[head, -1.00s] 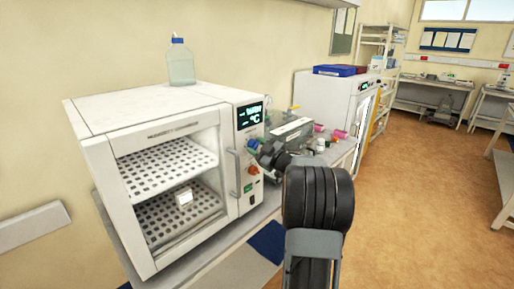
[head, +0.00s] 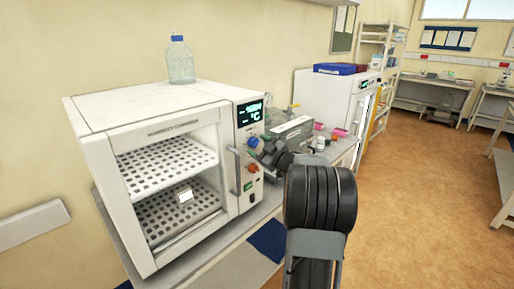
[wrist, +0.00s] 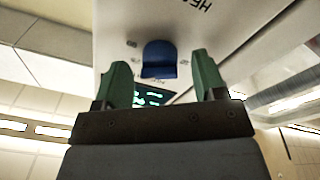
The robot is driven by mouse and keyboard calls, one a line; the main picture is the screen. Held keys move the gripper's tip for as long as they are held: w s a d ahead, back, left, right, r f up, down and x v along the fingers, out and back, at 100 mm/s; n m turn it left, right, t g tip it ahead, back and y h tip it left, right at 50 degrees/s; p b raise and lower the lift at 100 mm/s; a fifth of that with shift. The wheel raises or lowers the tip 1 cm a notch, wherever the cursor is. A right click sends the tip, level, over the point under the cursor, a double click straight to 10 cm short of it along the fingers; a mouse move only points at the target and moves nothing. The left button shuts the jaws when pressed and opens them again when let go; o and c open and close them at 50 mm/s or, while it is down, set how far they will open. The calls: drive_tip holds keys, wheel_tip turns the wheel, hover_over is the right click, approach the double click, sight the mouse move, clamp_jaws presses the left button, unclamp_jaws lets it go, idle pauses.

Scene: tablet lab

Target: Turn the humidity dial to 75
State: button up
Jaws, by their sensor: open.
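The white humidity chamber (head: 105,118) stands on the bench at left, with a control panel on its right front edge. A blue dial (head: 253,141) sits on this panel below the lit display (head: 249,113); the display's reading is too blurred to make out. My gripper (head: 260,151) is at the panel, by the blue dial. In the wrist view its two green fingers (wrist: 160,70) are open, one on each side of the blue dial (wrist: 159,58), apart from it. The dial's setting cannot be read. Part of the display (wrist: 150,96) shows between the fingers.
An orange-red knob (head: 252,168) is lower on the panel, and a vertical door handle (head: 235,171) is left of it. A bottle (head: 180,62) stands on top of the chamber. A grey box (head: 293,131) and small items crowd the bench behind my gripper. The floor at right is clear.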

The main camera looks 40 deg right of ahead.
drive_tip(key=b+v, duration=0.3)
drive_tip(key=v, duration=1)
drive_tip(key=shift+w+a, duration=0.15)
